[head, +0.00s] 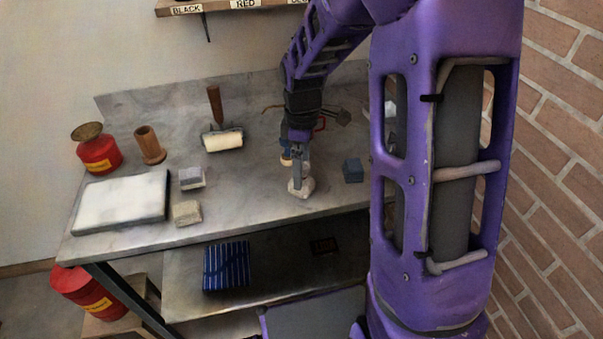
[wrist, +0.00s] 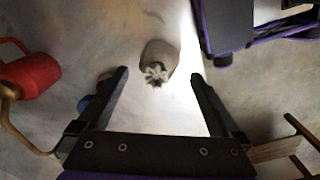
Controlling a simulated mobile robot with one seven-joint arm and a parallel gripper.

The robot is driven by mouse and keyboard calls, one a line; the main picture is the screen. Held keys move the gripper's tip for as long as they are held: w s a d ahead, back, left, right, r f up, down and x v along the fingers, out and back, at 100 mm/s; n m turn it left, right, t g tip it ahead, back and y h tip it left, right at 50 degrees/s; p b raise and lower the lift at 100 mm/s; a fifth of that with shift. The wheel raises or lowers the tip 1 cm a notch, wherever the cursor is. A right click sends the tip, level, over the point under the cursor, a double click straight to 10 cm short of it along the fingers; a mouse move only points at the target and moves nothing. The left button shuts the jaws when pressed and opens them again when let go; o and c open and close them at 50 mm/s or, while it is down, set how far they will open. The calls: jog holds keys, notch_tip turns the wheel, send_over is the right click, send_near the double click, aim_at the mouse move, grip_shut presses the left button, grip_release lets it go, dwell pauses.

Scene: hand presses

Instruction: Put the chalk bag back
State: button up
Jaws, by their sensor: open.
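The chalk bag looks to be the small pale pouch (head: 301,187) standing on the metal bench top near its front edge. In the wrist view the bag (wrist: 158,60) shows from above, with a gathered, frilled top. My gripper (head: 299,170) points down right over the bag in the head view, partly covering it. In the wrist view my gripper (wrist: 160,74) is open, one finger on each side of the bag's top. I cannot tell whether a finger touches it. The place where the bag belongs cannot be told from these views.
Left on the bench (head: 270,205) are a red can (head: 98,152), wooden cup (head: 149,146), white slab (head: 120,203), two small blocks (head: 188,212) and a roller (head: 223,141). A blue block (head: 353,170) stands right of the bag. A striped blue cloth (head: 227,267) lies below.

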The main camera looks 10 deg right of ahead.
notch_tip(320, 180, up, 8)
jog(key=shift+p, duration=0.4)
